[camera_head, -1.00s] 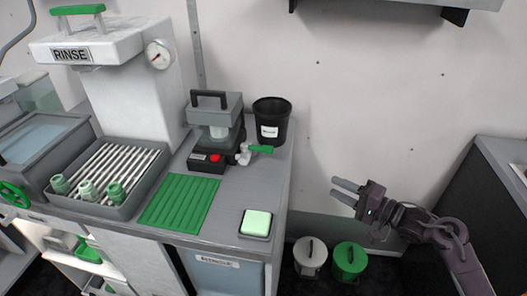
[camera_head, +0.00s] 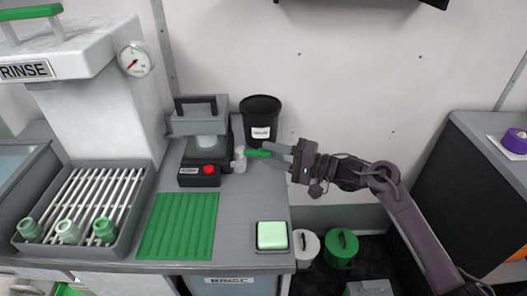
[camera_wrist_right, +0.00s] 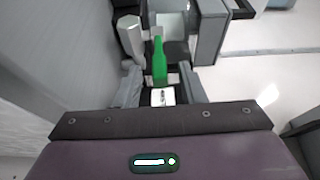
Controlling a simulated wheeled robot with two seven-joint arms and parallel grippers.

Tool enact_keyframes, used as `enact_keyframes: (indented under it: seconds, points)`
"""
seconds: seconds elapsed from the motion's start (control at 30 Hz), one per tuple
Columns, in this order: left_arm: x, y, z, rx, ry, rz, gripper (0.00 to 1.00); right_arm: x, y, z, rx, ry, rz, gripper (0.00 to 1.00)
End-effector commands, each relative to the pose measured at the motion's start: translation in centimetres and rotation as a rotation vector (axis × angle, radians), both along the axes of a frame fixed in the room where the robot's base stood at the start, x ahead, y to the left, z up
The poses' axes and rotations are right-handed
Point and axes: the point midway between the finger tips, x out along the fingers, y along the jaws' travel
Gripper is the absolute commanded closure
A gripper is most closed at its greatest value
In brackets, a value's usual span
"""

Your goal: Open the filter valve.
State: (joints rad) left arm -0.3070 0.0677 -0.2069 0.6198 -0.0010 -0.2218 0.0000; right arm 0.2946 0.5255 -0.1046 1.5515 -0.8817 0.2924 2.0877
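The filter valve has a green lever handle (camera_head: 256,153) on a pale valve body (camera_head: 239,160), at the right side of the grey and black filter unit (camera_head: 206,140). The handle points right, toward my right gripper (camera_head: 268,155). That gripper is open, with its two fingertips at the handle's free end. In the right wrist view the green handle (camera_wrist_right: 159,58) lies between the open fingers (camera_wrist_right: 159,76), with gaps on both sides. I cannot tell how deep it sits between them. My left gripper is not in view.
A black bin (camera_head: 260,108) stands just behind the valve. A pale green button pad (camera_head: 272,236), a green ribbed mat (camera_head: 178,226) and a rack tray (camera_head: 146,185) are on the counter. Two lidded buckets, white (camera_head: 307,247) and green (camera_head: 341,249), stand below right.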

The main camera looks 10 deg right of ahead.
Motion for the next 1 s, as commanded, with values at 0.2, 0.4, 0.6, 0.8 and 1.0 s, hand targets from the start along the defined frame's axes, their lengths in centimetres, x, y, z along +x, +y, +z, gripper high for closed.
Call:
enact_keyframes:
  seconds: [0.2,0.4,0.6,0.8,1.0]
  points:
    - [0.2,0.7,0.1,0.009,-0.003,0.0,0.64,1.2,1.7,0.0,0.001,0.001,-0.001,0.64]
    - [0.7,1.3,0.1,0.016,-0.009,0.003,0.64,1.3,1.9,0.0,0.0,0.0,-0.001,0.64]
    - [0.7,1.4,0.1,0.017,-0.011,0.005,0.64,1.3,1.9,0.0,0.0,0.0,-0.001,0.78]
    - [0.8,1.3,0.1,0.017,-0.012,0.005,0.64,1.3,1.9,-0.1,-0.001,0.001,-0.001,1.0]
    - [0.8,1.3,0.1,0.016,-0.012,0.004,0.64,1.3,1.9,-0.1,-0.001,0.001,-0.001,1.0]
